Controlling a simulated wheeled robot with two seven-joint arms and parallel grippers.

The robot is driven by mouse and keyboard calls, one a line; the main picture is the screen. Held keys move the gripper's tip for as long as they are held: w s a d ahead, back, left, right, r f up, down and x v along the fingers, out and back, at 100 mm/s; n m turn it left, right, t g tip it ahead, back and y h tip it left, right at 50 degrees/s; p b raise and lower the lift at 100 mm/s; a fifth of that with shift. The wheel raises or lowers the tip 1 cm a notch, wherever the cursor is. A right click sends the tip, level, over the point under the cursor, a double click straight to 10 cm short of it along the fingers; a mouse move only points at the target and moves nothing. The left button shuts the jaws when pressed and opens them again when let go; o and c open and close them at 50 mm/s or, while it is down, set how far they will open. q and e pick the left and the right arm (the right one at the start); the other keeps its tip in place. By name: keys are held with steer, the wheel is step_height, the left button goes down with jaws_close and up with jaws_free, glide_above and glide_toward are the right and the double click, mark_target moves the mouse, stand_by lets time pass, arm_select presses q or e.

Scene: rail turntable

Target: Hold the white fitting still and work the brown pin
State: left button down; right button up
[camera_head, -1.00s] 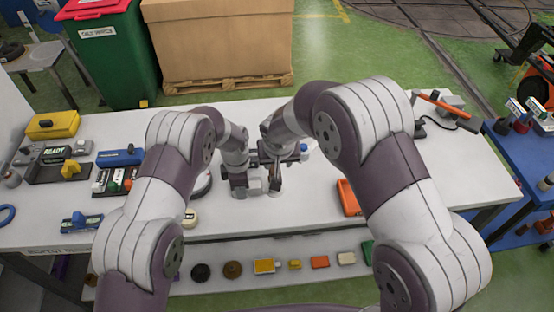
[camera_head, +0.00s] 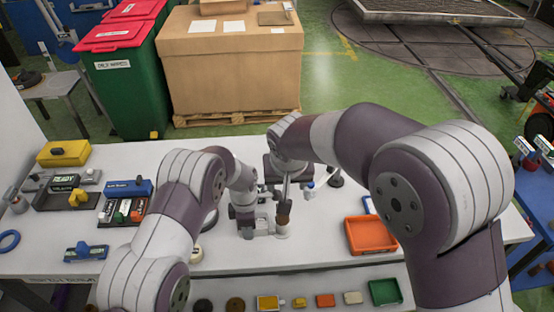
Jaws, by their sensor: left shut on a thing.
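The white fitting (camera_head: 263,229) is on the white table, near the middle of the view. My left gripper (camera_head: 246,222) is shut on its left side, and the jaws hide part of it. The brown pin (camera_head: 283,211) is upright, over a pale round part at the fitting's right end. My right gripper (camera_head: 285,197) comes down from above to the top of the pin. Its fingertips are small and overlap the pin, so I cannot tell whether they grip it.
An orange tray (camera_head: 371,235) lies right of the grippers. A blue-backed block (camera_head: 127,188) and a yellow box (camera_head: 64,153) are at the left. A lower shelf in front holds several small parts. The front middle of the table is clear.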

arm_select(q)
steer(key=shift+w, duration=0.1)
steer(key=c, duration=0.6)
jaws_free()
steer(key=shift+r, duration=0.1)
steer(key=shift+c, duration=0.2)
step_height(320, 180, up, 11)
steer(key=s+a+m+b, duration=0.4)
steer(key=s+a+m, duration=0.3)
steer(key=s+m, duration=0.2)
steer(key=s+a+m+t+b, duration=0.1)
steer(key=s+a+m+b, duration=0.2)
steer(key=s+a+m, duration=0.4)
steer(key=s+m, duration=0.2)
steer(key=s, duration=0.4)
steer(key=shift+s+a+b, duration=0.2)
steer(key=shift+a+b, duration=0.05)
steer(key=shift+b, duration=0.15)
arm_select(e)
steer(key=s+d+f+g, duration=0.1)
steer(key=s+d+f, duration=0.5)
steer(key=s, duration=0.2)
steer(key=s+d+f+g, duration=0.2)
steer(key=s+d+f, duration=0.4)
steer(key=s+f, duration=0.1)
steer(key=shift+s+f, duration=0.3)
steer(key=shift+s, duration=0.55)
